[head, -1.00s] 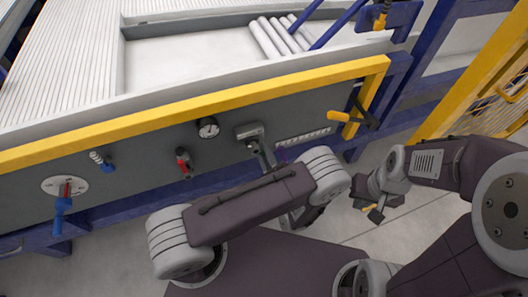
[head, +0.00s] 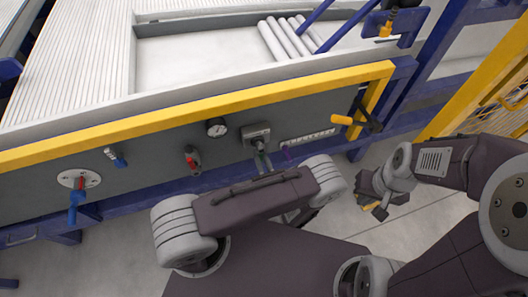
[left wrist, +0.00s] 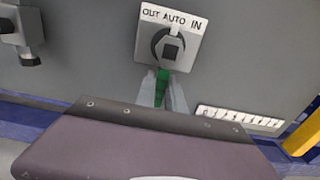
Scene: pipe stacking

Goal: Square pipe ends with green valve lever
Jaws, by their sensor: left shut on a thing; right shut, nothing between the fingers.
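The green lever (left wrist: 162,88) hangs down from a grey valve housing (left wrist: 170,45) labelled OUT AUTO IN. The housing also shows on the grey panel in the head view (head: 257,132). My left gripper (left wrist: 162,92) is shut on the green lever, with one finger on each side of it. In the head view my left arm partly hides that gripper. White pipes (head: 286,38) lie side by side on the tray behind the yellow rail, their near ends roughly in line. My right gripper (head: 382,208) is shut and empty, low at the right, away from the panel.
A yellow-handled lever (head: 345,120) sits at the panel's right end. Yellow fencing (head: 490,90) stands at the right.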

